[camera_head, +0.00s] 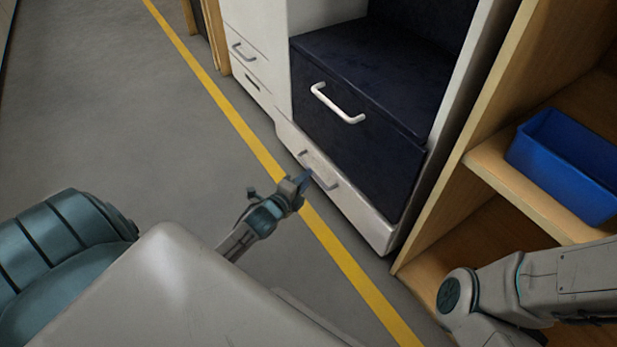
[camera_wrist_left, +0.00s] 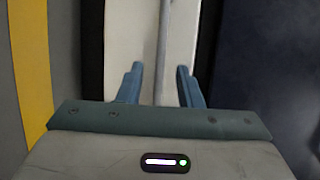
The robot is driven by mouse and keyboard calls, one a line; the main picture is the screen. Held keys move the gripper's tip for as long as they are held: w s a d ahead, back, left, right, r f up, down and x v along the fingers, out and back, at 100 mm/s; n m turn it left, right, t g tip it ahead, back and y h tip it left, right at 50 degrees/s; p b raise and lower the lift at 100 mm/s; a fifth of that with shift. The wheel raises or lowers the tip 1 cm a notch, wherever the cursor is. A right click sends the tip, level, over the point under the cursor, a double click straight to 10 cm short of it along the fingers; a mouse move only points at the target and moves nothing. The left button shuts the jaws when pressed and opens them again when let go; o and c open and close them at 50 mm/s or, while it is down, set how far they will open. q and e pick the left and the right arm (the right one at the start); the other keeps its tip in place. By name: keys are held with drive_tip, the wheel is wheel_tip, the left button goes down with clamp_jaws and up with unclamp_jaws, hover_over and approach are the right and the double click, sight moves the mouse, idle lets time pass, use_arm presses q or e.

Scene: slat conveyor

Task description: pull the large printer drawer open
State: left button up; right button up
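The printer cabinet has a large dark blue drawer front (camera_head: 372,140) with a white bar handle (camera_head: 337,104). Below it is a low white drawer (camera_head: 352,200) with a grey bar handle (camera_head: 318,170). Both look shut. My left gripper (camera_head: 304,181) is in front of the low white drawer, close to its handle. In the left wrist view the gripper (camera_wrist_left: 160,70) is open, and a grey handle bar (camera_wrist_left: 164,45) runs up between its two blue fingers. Whether the fingers touch the bar cannot be told. My right gripper is out of view.
A wooden shelf (camera_head: 525,205) with a blue bin (camera_head: 568,165) stands to the right, near my right arm. White drawers (camera_head: 250,60) stand farther left. A yellow floor line (camera_head: 237,117) runs past the cabinet; the grey floor (camera_head: 110,110) left of it is clear.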

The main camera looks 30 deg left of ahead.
use_arm(q)
drive_tip(key=shift+w+f+b, duration=0.25)
drive_tip(key=shift+w+b, duration=0.35)
drive_tip(key=shift+w, duration=0.65)
drive_tip(key=shift+c, duration=0.2)
clamp_jaws()
drive_tip(key=shift+s+a, duration=0.1)
